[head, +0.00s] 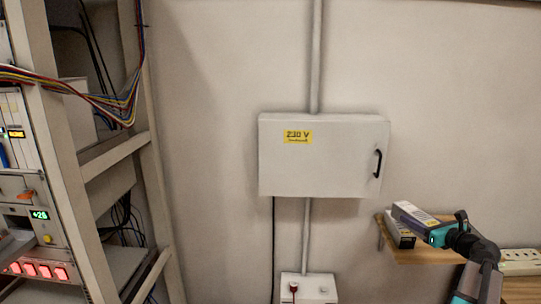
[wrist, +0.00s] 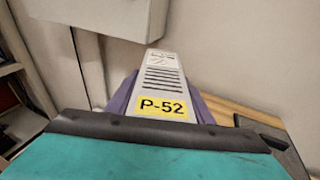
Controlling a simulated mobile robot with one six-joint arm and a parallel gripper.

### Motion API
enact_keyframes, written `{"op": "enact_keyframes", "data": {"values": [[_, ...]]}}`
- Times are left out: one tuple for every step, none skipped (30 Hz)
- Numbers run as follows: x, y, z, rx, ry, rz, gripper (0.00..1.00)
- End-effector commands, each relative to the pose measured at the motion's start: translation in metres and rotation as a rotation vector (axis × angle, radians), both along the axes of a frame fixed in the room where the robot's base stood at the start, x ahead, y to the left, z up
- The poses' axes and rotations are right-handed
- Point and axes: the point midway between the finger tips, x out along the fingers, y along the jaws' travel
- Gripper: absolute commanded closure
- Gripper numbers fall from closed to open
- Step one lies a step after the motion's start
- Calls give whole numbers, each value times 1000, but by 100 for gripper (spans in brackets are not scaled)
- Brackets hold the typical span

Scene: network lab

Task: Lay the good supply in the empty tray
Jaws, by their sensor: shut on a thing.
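My gripper (head: 441,232), teal and black, is at the right of the head view, over a wooden shelf. It is shut on a slim grey supply unit (head: 414,212) with purple sides. In the wrist view the supply unit (wrist: 162,75) points away from me, with vent slots and a yellow label reading P-52. Just below and left of it in the head view is another grey, dark-sided piece (head: 399,235) on the shelf; I cannot tell whether it is a tray or whether the two touch. I cannot make out an empty tray for certain.
The wooden shelf (head: 425,256) is on the wall at right. A grey 230 V cabinet (head: 323,155) hangs left of it, above a small grey box (head: 308,287). A rack (head: 70,150) with cables and lit modules stands at left. A white strip (head: 520,262) lies far right.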

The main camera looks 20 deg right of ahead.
Motion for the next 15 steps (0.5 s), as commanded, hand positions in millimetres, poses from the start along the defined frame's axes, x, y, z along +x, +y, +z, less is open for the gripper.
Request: {"op": "enact_keyframes", "data": {"values": [[8,17,-6,1,-3,27,100],[12,25,-10,0,-2,42,100],[17,36,-15,1,-1,62,100],[21,45,-18,1,0,78,100],[24,53,-22,2,1,93,100],[29,65,-27,1,2,115,100],[33,74,-31,1,2,130,100],[36,82,-34,1,2,144,100],[40,94,-38,2,3,165,100],[43,103,-42,2,3,181,100],[46,112,-45,2,3,197,100],[50,124,-50,2,3,219,100],[53,133,-53,2,3,234,100],[55,142,-57,2,4,250,100],[58,154,-61,2,4,270,100]]}}
